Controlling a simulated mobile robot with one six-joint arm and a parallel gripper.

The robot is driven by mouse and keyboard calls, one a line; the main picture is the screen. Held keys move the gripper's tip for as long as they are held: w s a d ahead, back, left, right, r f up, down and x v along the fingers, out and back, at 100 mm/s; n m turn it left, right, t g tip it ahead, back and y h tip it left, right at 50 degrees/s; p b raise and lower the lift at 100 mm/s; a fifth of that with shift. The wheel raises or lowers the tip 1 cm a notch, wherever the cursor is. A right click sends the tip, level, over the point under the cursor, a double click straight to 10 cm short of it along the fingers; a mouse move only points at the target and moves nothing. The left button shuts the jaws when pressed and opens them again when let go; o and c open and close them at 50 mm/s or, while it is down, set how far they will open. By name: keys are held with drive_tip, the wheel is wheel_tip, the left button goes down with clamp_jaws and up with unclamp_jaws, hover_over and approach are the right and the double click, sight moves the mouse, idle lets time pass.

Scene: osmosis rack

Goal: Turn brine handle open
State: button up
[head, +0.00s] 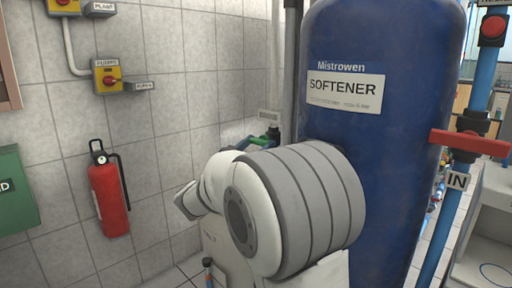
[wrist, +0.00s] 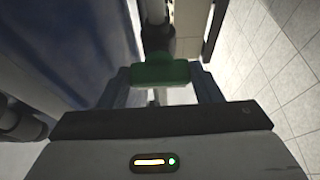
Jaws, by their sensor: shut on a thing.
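A green handle (wrist: 160,70) sits between the two fingers of my gripper (wrist: 160,80) in the wrist view, and the gripper is shut on it. The handle lies crosswise from finger to finger, with a grey pipe (wrist: 156,25) running away behind it. In the head view a small part of the green handle (head: 265,142) shows beside the blue tank, just above my arm. My arm hides most of the gripper and the lower pipe in the head view.
The blue softener tank (head: 400,160) stands close on the right of my arm. A red handle (head: 470,142) on a blue pipe marked IN is farther right. A fire extinguisher (head: 108,195) hangs on the tiled wall at left. Tiled floor (wrist: 285,90) is clear at right in the wrist view.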

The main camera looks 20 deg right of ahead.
drive_tip(key=shift+f, duration=0.1)
drive_tip(key=n+t+b, duration=0.1)
drive_tip(key=n, duration=0.1)
drive_tip(key=n+t+y+b, duration=0.1)
drive_tip(key=n+b, duration=0.1)
drive_tip(key=n, duration=0.1)
drive_tip(key=shift+s+f+n, duration=0.1)
drive_tip(key=shift+s+n, duration=0.05)
drive_tip(key=shift+n, duration=0.15)
drive_tip(key=n+t+y, duration=0.1)
drive_tip(key=n, duration=0.1)
drive_tip(key=n+y+b, duration=0.1)
drive_tip(key=n, duration=0.2)
drive_tip(key=n+t+y+b, duration=0.1)
drive_tip(key=n, duration=0.1)
drive_tip(key=shift+s+r+t, duration=0.1)
drive_tip(key=shift+r+t, duration=0.15)
drive_tip(key=shift+t, duration=0.05)
drive_tip(key=n+y, duration=0.1)
drive_tip(key=n, duration=0.1)
drive_tip(key=n+y, duration=0.1)
drive_tip(key=n, duration=0.1)
drive_tip(key=n+p, duration=0.1)
drive_tip(key=n, duration=0.1)
drive_tip(key=shift+r+y, duration=0.25)
drive_tip(key=shift+y, duration=0.15)
drive_tip(key=shift+n+y+p, duration=0.5)
drive_tip(key=shift+n+p, duration=0.55)
drive_tip(key=shift+n, duration=0.65)
drive_tip(key=shift+d, duration=0.1)
